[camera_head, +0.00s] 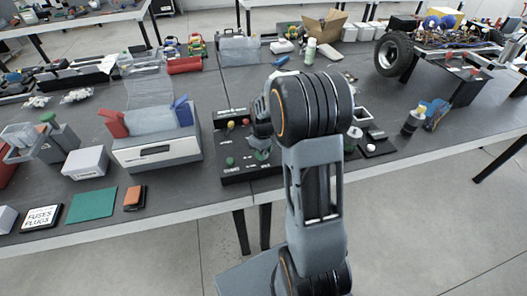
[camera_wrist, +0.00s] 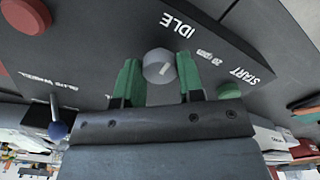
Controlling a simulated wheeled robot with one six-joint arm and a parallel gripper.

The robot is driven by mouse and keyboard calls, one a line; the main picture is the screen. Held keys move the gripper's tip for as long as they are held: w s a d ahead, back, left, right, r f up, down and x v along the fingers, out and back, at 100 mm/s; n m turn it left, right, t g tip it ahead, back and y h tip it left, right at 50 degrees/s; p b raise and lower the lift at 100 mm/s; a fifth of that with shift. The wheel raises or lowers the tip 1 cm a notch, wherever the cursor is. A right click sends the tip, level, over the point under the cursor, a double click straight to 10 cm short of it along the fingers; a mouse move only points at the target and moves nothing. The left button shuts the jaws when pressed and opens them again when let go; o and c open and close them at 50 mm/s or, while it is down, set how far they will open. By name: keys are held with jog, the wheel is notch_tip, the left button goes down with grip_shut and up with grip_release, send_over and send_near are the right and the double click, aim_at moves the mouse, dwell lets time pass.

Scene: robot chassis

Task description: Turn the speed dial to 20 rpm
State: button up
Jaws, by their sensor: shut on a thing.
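The speed dial (camera_wrist: 158,66) is a small grey round knob with a short white mark on its face. In the wrist view it sits between the green fingertips of my gripper (camera_wrist: 160,72), which are shut on its sides. The white mark slants toward the upper right. Labels "IDLE" and "20 rpm" are printed above and to the right of the dial, with "START" farther right. In the head view my gripper (camera_head: 260,148) is over the black control panel (camera_head: 232,176), and my arm hides part of the panel. The dial cannot be made out there.
A red round button (camera_wrist: 25,15) and a blue-tipped lever (camera_wrist: 58,130) are on the panel beside my gripper. A grey machine with red and blue parts (camera_head: 156,150) stands left of the panel.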

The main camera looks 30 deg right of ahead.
jog(key=shift+c, duration=1.3)
jog(key=m, duration=0.5)
jog(key=shift+m, duration=0.4)
jog(key=m, duration=0.5)
jog(key=shift+m, duration=0.6)
jog(key=o, duration=0.9)
